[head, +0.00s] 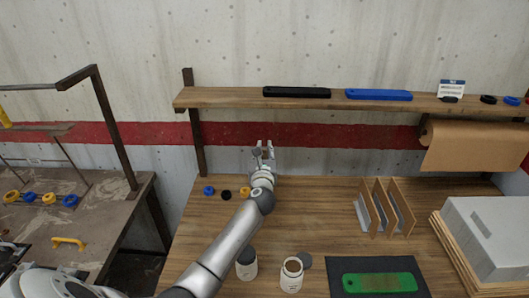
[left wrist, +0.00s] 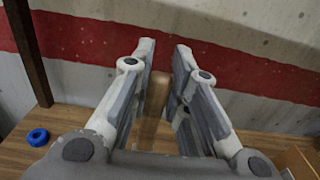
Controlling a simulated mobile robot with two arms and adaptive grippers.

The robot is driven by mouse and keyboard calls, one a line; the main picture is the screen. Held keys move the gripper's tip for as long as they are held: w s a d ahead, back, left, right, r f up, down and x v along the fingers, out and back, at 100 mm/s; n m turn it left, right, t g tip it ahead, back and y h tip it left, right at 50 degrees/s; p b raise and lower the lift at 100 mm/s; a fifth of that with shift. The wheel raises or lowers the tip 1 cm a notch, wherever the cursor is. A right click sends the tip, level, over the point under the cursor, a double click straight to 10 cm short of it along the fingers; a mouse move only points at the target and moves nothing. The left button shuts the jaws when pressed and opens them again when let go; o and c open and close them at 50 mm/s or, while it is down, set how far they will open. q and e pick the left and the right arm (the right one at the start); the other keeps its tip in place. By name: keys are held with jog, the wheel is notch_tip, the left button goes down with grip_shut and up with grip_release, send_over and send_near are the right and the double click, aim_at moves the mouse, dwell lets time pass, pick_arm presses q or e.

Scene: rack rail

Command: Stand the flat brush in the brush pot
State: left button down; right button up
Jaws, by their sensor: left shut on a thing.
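My left gripper (head: 265,153) is raised over the back of the wooden bench, in front of the wall's red stripe. In the left wrist view its two fingers (left wrist: 160,85) are closed around a brown wooden piece, which looks like the handle of the flat brush (left wrist: 153,108). The rest of the brush is hidden by the gripper. I cannot make out a brush pot for certain. An open white jar with brown inside (head: 291,274) and a dark-topped jar (head: 246,263) stand at the bench front. My right gripper is not in view.
A shelf (head: 220,98) above the bench holds a black bar (head: 296,92) and a blue bar (head: 378,95). Upright dividers (head: 380,207), a dark mat (head: 337,265) with a green bar (head: 380,282) and a grey block (head: 485,240) occupy the right. The bench middle is clear.

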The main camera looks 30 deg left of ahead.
pick_arm(q)
jog(key=shift+s+f+b, duration=0.1)
jog(key=shift+f+b, duration=0.25)
jog(key=shift+f, duration=0.2)
jog(key=shift+d+f+b, duration=0.1)
jog(key=shift+f+b, duration=0.15)
jog(key=shift+b, duration=0.05)
notch_tip(320, 180, down, 3)
jog(key=shift+r+b, duration=0.2)
jog(key=shift+b, duration=0.9)
jog(key=shift+f, duration=0.3)
jog(key=shift+f+b, duration=0.65)
jog(key=shift+b, duration=0.15)
jog(key=shift+f+b, duration=0.8)
jog(key=shift+f, duration=0.3)
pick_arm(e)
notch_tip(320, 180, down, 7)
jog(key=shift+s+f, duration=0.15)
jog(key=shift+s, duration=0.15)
